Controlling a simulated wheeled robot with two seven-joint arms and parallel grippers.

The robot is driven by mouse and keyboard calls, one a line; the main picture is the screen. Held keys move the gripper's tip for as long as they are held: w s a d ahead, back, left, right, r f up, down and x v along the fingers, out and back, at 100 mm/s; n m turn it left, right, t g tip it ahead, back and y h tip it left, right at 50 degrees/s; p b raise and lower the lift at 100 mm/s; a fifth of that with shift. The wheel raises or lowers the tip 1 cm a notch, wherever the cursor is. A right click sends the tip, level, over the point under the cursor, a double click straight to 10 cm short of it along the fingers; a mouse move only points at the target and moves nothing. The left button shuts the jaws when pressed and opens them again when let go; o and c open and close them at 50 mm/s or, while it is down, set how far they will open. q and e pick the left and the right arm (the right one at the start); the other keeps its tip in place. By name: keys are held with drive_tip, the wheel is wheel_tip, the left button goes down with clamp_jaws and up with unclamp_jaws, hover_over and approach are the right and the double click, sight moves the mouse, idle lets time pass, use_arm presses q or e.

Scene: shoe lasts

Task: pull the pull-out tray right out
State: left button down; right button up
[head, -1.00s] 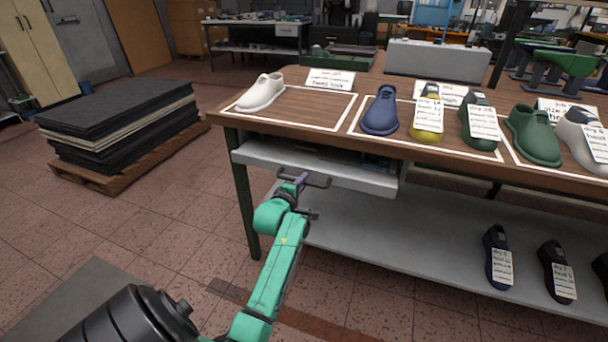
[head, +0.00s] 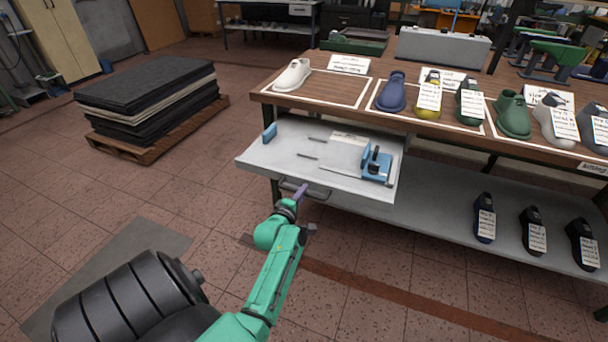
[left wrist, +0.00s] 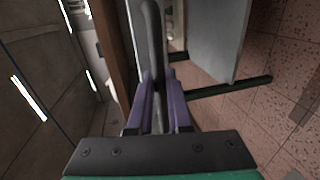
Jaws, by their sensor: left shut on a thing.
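The pull-out tray (head: 270,155) is a light grey drawer under the wooden bench top, and in the head view it stands well out from the bench. Its dark bar handle (head: 318,192) is on the front face. My left gripper (head: 301,190) is at the left part of the handle. In the left wrist view its purple fingers (left wrist: 160,108) are shut on the dark handle bar (left wrist: 154,45), one on each side. Tools lie in the tray, among them a blue device (head: 377,166) and a small blue block (head: 269,132). My right gripper does not show.
The bench top (head: 330,88) bears several shoe lasts with labels. A lower grey shelf (head: 420,220) holds dark lasts at the right. A pallet with a stack of dark sheets (head: 150,100) stands on the left. The floor before the tray is clear.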

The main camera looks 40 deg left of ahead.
use_arm(q)
drive_tip(key=shift+s, duration=0.2)
drive_tip(key=c, duration=0.8)
unclamp_jaws()
drive_tip(key=shift+w, duration=0.15)
drive_tip(key=shift+c, duration=0.2)
drive_tip(key=p+v, duration=0.8)
drive_tip(key=v, duration=0.6)
drive_tip(key=shift+s+d, duration=0.2)
drive_tip(key=shift+s, duration=0.05)
